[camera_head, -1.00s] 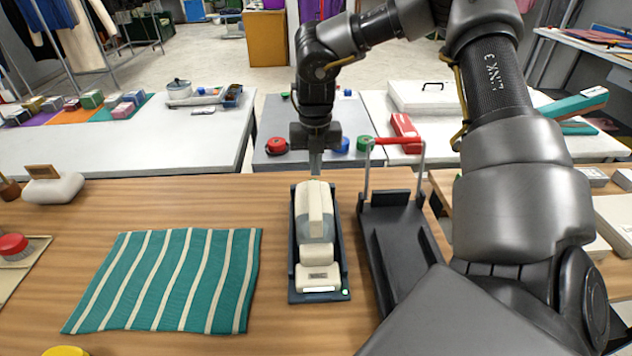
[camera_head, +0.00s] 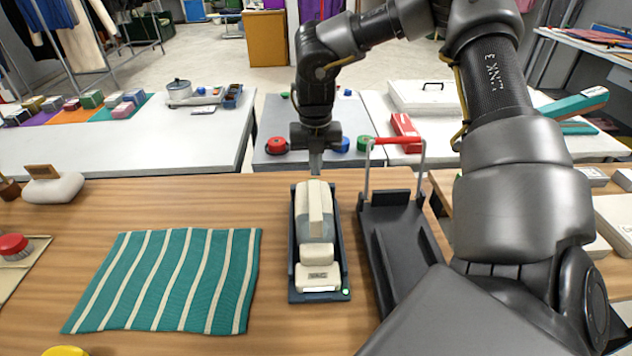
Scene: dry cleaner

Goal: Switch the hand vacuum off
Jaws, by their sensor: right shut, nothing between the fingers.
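The hand vacuum (camera_head: 316,225) is cream and grey and lies in a dark cradle (camera_head: 297,296) on the wooden table. A small light (camera_head: 346,292) glows pale green at the cradle's front right corner. My right gripper (camera_head: 316,170) points down at the far end of the vacuum, with its fingers shut. Its fingertips are at or just behind the vacuum's back end; I cannot tell whether they touch. No switch can be made out clearly on the vacuum. My left gripper is not in view.
A black tray with a red-handled frame (camera_head: 392,245) stands close to the right of the cradle. A green striped cloth (camera_head: 170,280) lies to the left. A pale iron-like object (camera_head: 52,188) and a red-topped item (camera_head: 14,245) sit at the far left.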

